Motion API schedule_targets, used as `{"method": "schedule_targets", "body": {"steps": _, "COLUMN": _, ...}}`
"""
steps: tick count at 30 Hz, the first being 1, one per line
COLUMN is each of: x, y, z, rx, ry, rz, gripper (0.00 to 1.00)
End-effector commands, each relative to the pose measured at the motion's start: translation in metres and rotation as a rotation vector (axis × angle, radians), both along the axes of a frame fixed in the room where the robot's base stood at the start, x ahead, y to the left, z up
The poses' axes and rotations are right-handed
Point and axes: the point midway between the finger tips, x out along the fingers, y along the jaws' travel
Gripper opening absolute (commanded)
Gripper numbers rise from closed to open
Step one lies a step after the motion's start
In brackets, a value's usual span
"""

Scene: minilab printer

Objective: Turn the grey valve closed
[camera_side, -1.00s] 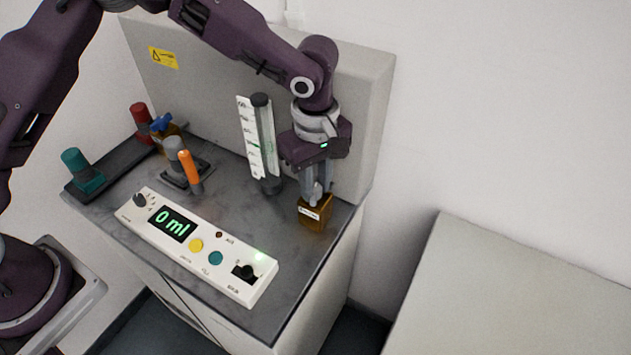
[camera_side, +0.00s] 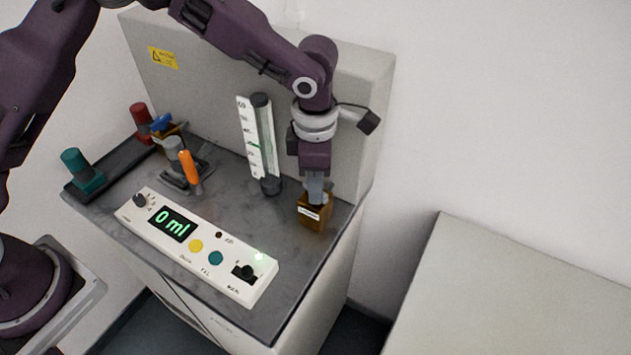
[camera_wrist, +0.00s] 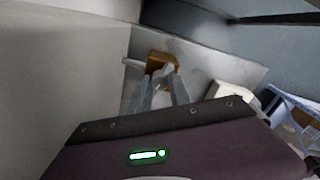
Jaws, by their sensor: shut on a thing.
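The grey valve sits on top of a small brown block (camera_side: 313,217) with a white label, near the right back corner of the bench. The block also shows in the wrist view (camera_wrist: 157,58). My gripper (camera_side: 318,196) points down at the top of the block and is shut on the grey valve handle (camera_wrist: 163,71). The fingers hide most of the handle in the side view. In the wrist view the handle's grey end lies between the fingertips over the block.
A control panel (camera_side: 150,209) reading 0 ml lies along the bench front. A graduated cylinder (camera_side: 265,140) stands just left of my gripper. An orange handle (camera_side: 188,167), a blue valve (camera_side: 161,122), red (camera_side: 140,116) and teal (camera_side: 76,160) pieces stand farther left. A grey wall (camera_side: 215,80) is behind.

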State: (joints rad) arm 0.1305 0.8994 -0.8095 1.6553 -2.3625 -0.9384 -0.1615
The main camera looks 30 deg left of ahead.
Motion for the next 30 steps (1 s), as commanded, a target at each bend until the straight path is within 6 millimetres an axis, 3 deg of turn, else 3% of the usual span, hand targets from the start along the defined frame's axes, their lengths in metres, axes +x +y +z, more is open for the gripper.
{"method": "schedule_targets", "body": {"steps": 12, "x": 0.0001, "y": 0.0009, "z": 0.0001, "rx": 0.002, "ry": 0.000, "rz": 0.243, "gripper": 0.00}}
{"method": "schedule_targets", "body": {"steps": 30, "x": -0.0001, "y": 0.0008, "z": -0.0001, "rx": 0.002, "ry": 0.001, "rz": 0.307, "gripper": 0.00}}
